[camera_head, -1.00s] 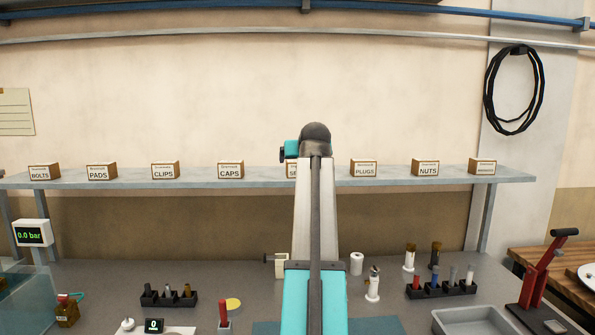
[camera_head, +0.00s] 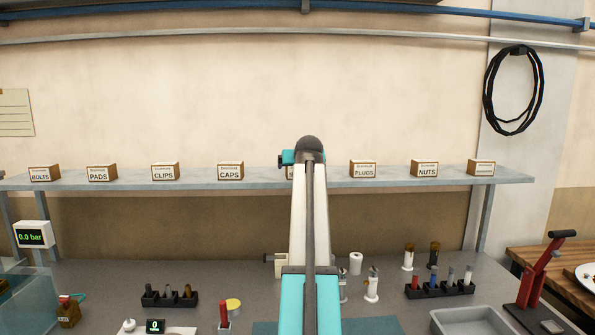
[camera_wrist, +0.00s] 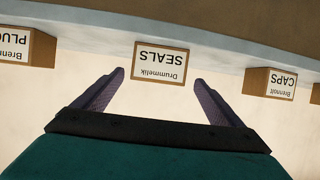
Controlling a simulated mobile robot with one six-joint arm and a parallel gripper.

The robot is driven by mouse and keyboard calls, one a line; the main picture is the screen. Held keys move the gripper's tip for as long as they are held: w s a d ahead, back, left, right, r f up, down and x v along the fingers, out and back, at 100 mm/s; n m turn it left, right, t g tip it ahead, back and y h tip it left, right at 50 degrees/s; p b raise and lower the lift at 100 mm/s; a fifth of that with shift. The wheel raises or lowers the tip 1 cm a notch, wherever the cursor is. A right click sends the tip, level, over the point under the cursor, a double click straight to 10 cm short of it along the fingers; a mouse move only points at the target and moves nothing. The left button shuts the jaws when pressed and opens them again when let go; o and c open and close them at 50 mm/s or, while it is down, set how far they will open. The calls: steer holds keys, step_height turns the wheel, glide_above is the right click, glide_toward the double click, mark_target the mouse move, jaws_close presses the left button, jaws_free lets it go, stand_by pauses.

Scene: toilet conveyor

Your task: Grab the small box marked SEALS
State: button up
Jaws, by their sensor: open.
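The small SEALS box (camera_wrist: 160,64) is brown with a white label and sits on the shelf (camera_wrist: 215,50). In the wrist view it appears upside down, just beyond and between the fingertips. My gripper (camera_wrist: 158,82) is open and empty, one finger to each side of the box's line, and I cannot tell how far short of it the tips are. In the head view my arm hides nearly all of the SEALS box; only a sliver of its label (camera_head: 289,172) shows.
On the shelf, the CAPS box (camera_head: 231,171) and PLUGS box (camera_head: 362,170) flank the SEALS box with gaps between. NUTS (camera_head: 424,169), CLIPS (camera_head: 165,172), PADS (camera_head: 102,173) and BOLTS (camera_head: 44,174) boxes stand farther out. Bottles and racks crowd the bench below.

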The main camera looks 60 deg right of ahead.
steer(key=shift+p+x, duration=0.55)
steer(key=shift+x, duration=0.3)
steer(key=p+x, duration=0.1)
steer(key=x, duration=0.1)
steer(key=shift+w+d, duration=0.15)
steer(key=shift+d, duration=0.2)
steer(key=shift+w+d+f, duration=0.25)
steer(key=c, duration=1.2)
steer(key=shift+r, duration=0.1)
